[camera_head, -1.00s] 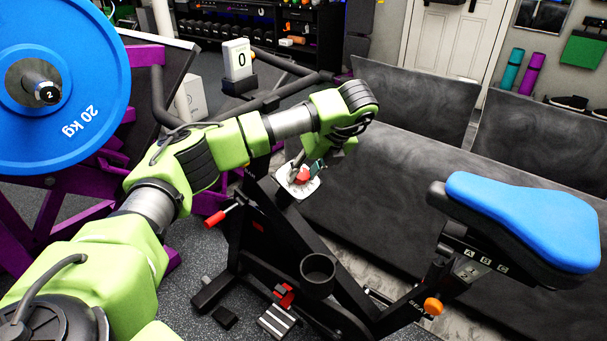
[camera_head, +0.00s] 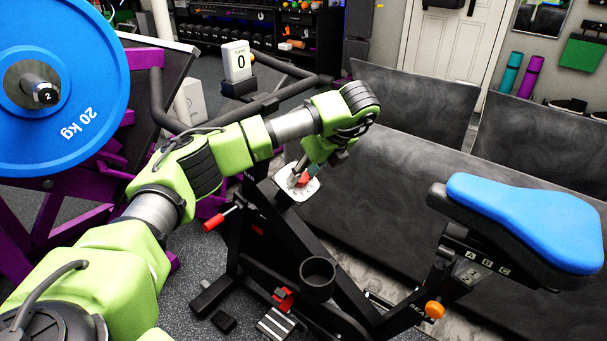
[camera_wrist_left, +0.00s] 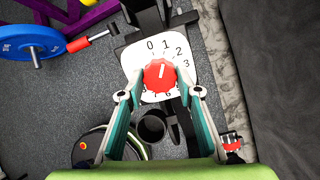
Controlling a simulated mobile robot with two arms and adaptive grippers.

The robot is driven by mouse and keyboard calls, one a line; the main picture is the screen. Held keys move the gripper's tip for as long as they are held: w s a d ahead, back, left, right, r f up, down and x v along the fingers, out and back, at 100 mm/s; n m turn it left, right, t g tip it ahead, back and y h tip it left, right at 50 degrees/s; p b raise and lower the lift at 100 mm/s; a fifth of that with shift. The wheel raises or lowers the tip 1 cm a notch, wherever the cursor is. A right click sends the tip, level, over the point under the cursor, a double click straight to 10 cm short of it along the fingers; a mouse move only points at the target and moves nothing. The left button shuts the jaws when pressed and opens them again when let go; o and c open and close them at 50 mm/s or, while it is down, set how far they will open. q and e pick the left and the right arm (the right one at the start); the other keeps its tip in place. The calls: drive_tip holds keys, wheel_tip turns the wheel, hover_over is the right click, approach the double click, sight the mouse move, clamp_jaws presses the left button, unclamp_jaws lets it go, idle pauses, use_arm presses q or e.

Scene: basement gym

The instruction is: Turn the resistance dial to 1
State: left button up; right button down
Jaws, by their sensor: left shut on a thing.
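The resistance dial is a red knob (camera_wrist_left: 160,76) on a white number plate (camera_wrist_left: 150,51) on the exercise bike's frame. In the left wrist view the plate shows 0, 1, 2 and 3 around the knob. A short pale mark on the knob points roughly up, close to the 1. My left gripper (camera_wrist_left: 160,94) has one finger on each side of the knob and is shut on it. In the head view my left gripper (camera_head: 301,178) reaches down to the white plate (camera_head: 311,188) and partly hides the knob. My right gripper is not in view.
A white counter (camera_head: 239,62) reading 0 stands behind the handlebar (camera_head: 275,95). The bike's blue seat (camera_head: 525,220) is at the right. A blue weight plate (camera_head: 90,60) is at the left. Dark padded panels (camera_head: 400,170) stand behind the bike.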

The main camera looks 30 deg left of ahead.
use_arm(q)
drive_tip(key=o, duration=1.1)
drive_tip(key=v, duration=1.2)
